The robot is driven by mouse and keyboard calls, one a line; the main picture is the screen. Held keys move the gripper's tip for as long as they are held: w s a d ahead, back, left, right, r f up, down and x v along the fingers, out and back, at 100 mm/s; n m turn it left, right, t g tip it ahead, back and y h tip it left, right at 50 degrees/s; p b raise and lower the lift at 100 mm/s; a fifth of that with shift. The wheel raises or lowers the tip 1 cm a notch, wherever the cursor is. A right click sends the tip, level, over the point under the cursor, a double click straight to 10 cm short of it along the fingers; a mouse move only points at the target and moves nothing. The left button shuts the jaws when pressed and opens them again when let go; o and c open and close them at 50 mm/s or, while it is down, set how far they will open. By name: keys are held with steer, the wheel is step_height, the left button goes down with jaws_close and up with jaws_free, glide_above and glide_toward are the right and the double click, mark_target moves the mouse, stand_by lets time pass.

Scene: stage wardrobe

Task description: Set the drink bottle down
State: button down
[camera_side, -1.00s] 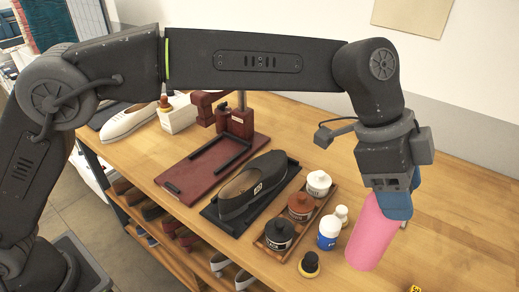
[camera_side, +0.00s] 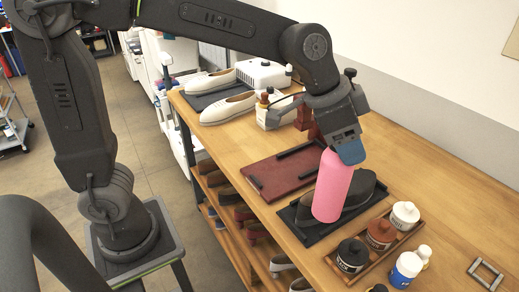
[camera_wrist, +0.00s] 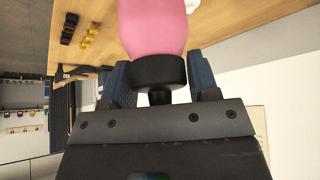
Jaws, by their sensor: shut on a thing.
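The drink bottle (camera_side: 332,188) is pink and hangs from my gripper (camera_side: 347,150), in front of the dark shoe in the side view. It looks nearly upright, slightly tilted. In the wrist view the pink body (camera_wrist: 153,28) and its black cap (camera_wrist: 158,72) show between the blue fingers of my gripper (camera_wrist: 158,85), which is shut on the cap end. The bottle's base is out of the wrist view, and I cannot tell exactly how high it is above the bench.
The dark shoe (camera_side: 362,190) on a black tray is partly hidden behind the bottle. A wooden tray (camera_side: 329,259) holds white, brown and black jars. A white bottle with a blue label (camera_side: 405,270) stands beside it. A dark red board (camera_side: 270,178) lies behind.

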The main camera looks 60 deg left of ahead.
steer(key=w+a+n+y, duration=0.1)
steer(key=a+n, duration=0.1)
steer(key=a, duration=1.5)
steer(key=w+a+n+y, duration=0.1)
steer(key=w+a+n, duration=0.1)
steer(key=a, duration=1.5)
steer(key=s+a+t, duration=0.1)
steer(key=s+a, duration=0.5)
steer(key=a, duration=0.5)
steer(key=w+d+f, duration=0.6)
steer(key=w+f, duration=0.3)
steer(key=f, duration=0.1)
steer(key=shift+w+d+f+n, duration=0.2)
steer(key=shift+n, duration=0.2)
steer(key=shift+f, duration=0.15)
steer(key=shift+c, duration=1.9)
jaws_free()
